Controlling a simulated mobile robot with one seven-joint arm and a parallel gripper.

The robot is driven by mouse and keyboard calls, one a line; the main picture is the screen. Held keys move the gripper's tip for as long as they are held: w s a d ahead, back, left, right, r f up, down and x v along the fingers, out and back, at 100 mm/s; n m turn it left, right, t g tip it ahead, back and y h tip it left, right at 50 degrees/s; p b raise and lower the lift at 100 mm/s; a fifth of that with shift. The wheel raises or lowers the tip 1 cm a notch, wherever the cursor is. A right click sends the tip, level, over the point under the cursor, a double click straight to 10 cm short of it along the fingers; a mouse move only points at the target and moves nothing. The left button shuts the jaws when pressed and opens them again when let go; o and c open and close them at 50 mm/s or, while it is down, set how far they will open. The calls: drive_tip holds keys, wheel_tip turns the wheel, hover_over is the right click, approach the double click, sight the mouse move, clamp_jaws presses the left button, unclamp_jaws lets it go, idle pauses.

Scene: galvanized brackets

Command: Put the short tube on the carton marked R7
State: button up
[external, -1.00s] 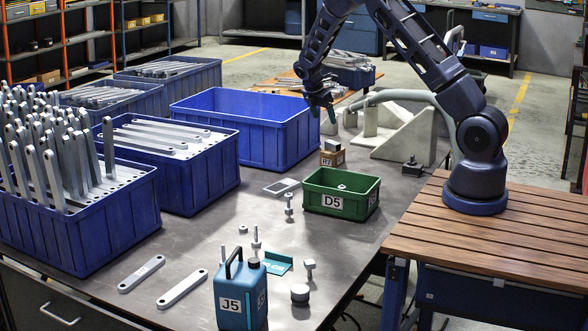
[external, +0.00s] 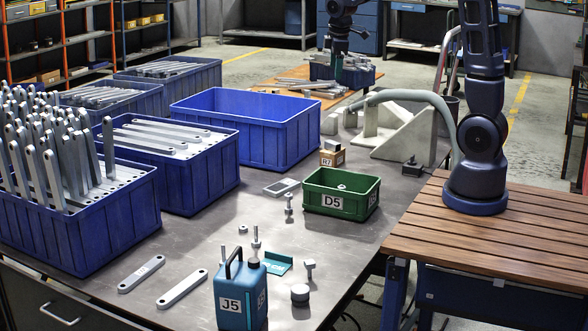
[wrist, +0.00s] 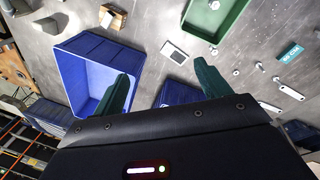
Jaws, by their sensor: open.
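The carton marked R7 (external: 332,158) is a small brown box on the grey bench, behind the green bin; it also shows at the top of the wrist view (wrist: 113,17). I cannot pick out the short tube with certainty. A dark round piece (external: 300,294) stands at the front of the bench, and a small pale round piece (external: 342,187) lies in the green bin.
The green D5 bin (external: 336,204) stands near the bench's right edge. An empty blue crate (external: 250,125) stands left of the carton, beside crates of brackets. A blue J5 can (external: 240,297), bolts and flat links are at the front. A grey wedge block (external: 405,140) stands right of the carton.

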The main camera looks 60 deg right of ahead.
drive_tip(key=s+a+r+m+t, duration=0.1)
drive_tip(key=s+a+r+m, duration=0.1)
drive_tip(key=s+a, duration=0.3)
drive_tip(key=s+a+r+m+t+y, duration=0.1)
drive_tip(key=s+a, duration=0.5)
drive_tip(key=s, duration=0.7)
drive_tip(key=s+a+r+m+t, duration=0.1)
drive_tip(key=s+a+r+m, duration=0.2)
drive_tip(key=s, duration=0.7)
drive_tip(key=shift+a+r+m, duration=0.3)
drive_tip(key=shift+a+r, duration=0.55)
drive_tip(key=shift+a, duration=0.3)
